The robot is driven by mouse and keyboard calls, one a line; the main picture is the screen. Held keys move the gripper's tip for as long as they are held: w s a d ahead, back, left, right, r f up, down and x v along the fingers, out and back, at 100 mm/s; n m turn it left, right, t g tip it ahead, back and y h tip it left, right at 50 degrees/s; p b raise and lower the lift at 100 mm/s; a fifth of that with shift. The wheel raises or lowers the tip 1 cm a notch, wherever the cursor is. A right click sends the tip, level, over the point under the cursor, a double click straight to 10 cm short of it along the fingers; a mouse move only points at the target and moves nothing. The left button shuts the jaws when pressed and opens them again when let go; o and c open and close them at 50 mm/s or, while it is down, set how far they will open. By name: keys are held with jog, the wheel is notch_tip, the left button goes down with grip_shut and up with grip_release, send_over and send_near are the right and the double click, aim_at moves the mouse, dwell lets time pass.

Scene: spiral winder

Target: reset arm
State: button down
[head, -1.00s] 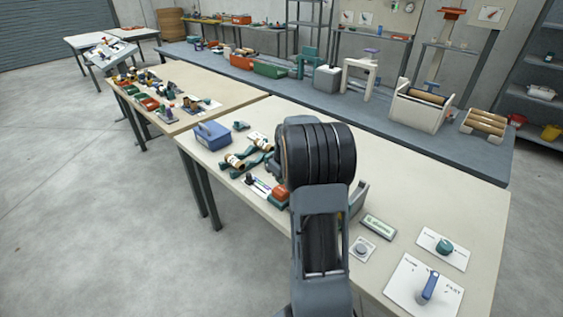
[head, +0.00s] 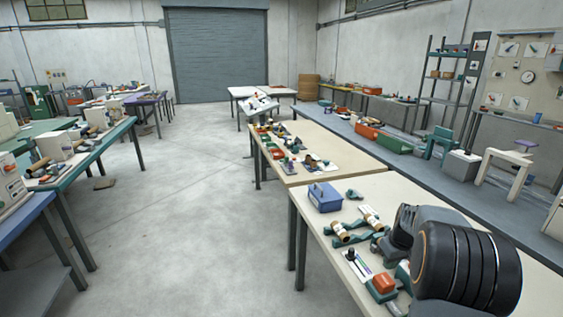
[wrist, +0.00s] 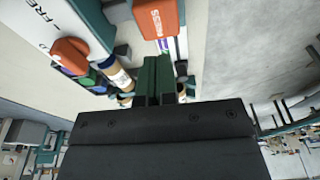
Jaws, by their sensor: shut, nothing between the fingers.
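My gripper (wrist: 156,82) shows in the wrist view as a dark block with two green fingers. The fingers are together with nothing between them. They point toward the bench, close to an orange PRESS button (wrist: 160,18) and a cardboard-coloured roll (wrist: 112,74). In the head view my arm's black ribbed joint stands at the lower right over the cream table and hides part of it. My gripper cannot be made out there. The orange button (head: 384,282) shows just left of my arm.
The near cream table (head: 462,196) carries a blue box (head: 325,197) and several small parts. A second table (head: 340,150) with bins stands beyond it. A long grey bench (head: 400,138) runs along the right. Tables stand at the left. The grey floor (head: 190,220) between them is open.

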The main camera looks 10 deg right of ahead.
jog(key=shift+s+a+f+m, duration=0.1)
jog(key=shift+s+f+m, duration=0.15)
jog(key=shift+m, duration=0.25)
jog(key=shift+s+a+f+m+g, duration=0.2)
jog(key=shift+s+f+m, duration=0.1)
jog(key=shift+s, duration=0.15)
jog(key=shift+s+a+f+m+g, duration=0.2)
jog(key=shift+s+f+m, duration=0.1)
jog(key=shift+s, duration=0.1)
jog(key=s+a+r+t, duration=0.1)
jog(key=s+a+r, duration=0.4)
jog(key=a, duration=0.6)
jog(key=s+a+r+t, duration=0.1)
jog(key=s+a+r, duration=0.4)
jog(key=s+a, duration=0.5)
jog(key=shift+s+a+r+n+t, duration=0.15)
jog(key=shift+s+a+n+t, duration=0.15)
jog(key=shift+a+t, duration=0.15)
jog(key=c, duration=1.8)
grip_release()
jog(key=shift+w, duration=0.1)
